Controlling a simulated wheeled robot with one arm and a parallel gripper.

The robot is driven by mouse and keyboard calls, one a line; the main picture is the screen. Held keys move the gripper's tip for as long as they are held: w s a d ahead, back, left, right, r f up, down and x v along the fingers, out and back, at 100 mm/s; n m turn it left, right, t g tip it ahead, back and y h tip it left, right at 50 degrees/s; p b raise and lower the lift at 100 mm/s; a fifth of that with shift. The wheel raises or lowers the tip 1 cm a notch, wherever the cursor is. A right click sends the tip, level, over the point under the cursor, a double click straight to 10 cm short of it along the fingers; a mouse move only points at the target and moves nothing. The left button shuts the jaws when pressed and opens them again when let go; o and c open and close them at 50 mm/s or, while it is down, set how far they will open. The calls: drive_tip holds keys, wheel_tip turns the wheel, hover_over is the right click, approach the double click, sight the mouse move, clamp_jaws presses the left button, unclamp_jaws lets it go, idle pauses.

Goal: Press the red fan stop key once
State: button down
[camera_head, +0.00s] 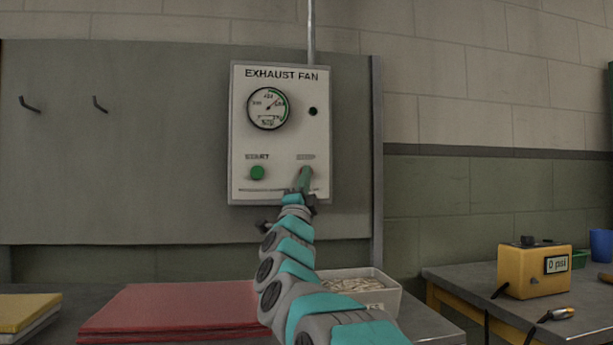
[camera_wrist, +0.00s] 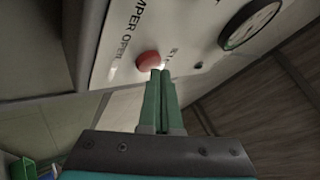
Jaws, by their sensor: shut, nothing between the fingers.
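The exhaust fan panel (camera_head: 285,135) is a pale box on the grey board, with a green start key (camera_head: 257,173) at its lower left. The red stop key (camera_wrist: 148,60) shows in the wrist view as a round red button. In the head view my gripper (camera_head: 305,172) hides it, just under the stop label. In the wrist view my gripper (camera_wrist: 160,72) is shut and empty, its green fingertips close beside the red key and overlapping its lower edge in the picture. I cannot tell whether they touch it.
A round gauge (camera_head: 268,108) and a small dark lamp (camera_head: 312,111) sit higher on the panel. Below are a red folder stack (camera_head: 170,308) and a white bin (camera_head: 385,295). A yellow box reading 0 psi (camera_head: 530,272) stands on the right table.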

drive_tip(key=shift+s+d, duration=0.1)
drive_tip(key=shift+s, duration=0.3)
drive_tip(key=s+b, duration=0.1)
drive_tip(key=s, duration=0.1)
drive_tip(key=s+d+b, duration=0.1)
drive_tip(key=s, duration=0.1)
drive_tip(key=shift+s+d, duration=0.2)
drive_tip(key=shift+s, duration=0.2)
drive_tip(key=shift+s, duration=0.1)
idle(0.7)
